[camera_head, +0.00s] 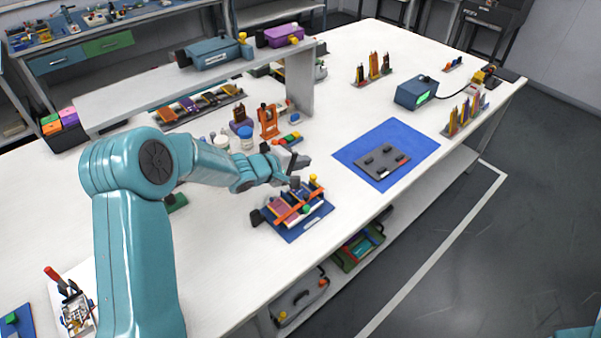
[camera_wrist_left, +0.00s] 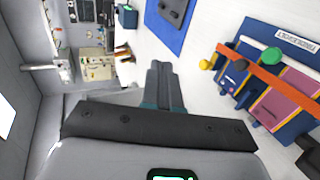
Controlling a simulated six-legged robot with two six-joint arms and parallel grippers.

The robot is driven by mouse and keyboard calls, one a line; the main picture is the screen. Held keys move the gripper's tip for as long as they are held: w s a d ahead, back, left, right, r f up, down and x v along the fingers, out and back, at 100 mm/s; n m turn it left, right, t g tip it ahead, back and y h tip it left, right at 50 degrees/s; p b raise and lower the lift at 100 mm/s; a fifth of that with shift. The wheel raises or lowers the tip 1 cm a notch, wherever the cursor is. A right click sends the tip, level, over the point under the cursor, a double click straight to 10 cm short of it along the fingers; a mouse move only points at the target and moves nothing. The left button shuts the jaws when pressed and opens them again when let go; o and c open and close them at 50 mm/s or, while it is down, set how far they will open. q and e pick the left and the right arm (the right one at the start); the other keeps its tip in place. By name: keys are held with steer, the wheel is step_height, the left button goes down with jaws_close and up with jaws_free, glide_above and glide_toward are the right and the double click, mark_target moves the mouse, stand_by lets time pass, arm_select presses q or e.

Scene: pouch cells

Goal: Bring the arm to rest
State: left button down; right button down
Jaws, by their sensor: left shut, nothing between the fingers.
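My left arm reaches in from the left over the white bench. My left gripper (camera_head: 298,168) is above the bench, just behind and above a blue fixture (camera_head: 297,222) with an orange bar across it. In the left wrist view my left gripper's two fingers (camera_wrist_left: 161,82) lie together, with nothing between them. The same fixture shows at the right of that view, with an orange bar (camera_wrist_left: 270,72), a green knob and a yellow knob. My right gripper is in neither view.
A blue mat (camera_head: 416,146) bearing a grey plate (camera_head: 381,163) lies to the right of the gripper. An orange stand (camera_head: 268,121) and small tubs are behind it. A raised shelf (camera_head: 150,92) crosses the back left. White bench (camera_head: 345,100) is bare behind the mat.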

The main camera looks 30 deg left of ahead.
arm_select(q)
steer(key=s+d+f+g+h+b, duration=0.1)
steer(key=s+d+f+g, duration=0.5)
steer(key=s+d+f, duration=0.9)
steer(key=s+d+f+m+g, duration=0.1)
steer(key=s+f+m+g, duration=0.2)
steer(key=s+m, duration=0.3)
steer(key=s+d+f+m+g+y, duration=0.1)
steer(key=s+f+m, duration=0.4)
steer(key=s, duration=0.8)
steer(key=shift+s+d+f+m+g+y, duration=0.15)
steer(key=shift+d+f+m+g+y, duration=0.2)
steer(key=shift+f+g, duration=0.4)
steer(key=shift+a+r, duration=0.15)
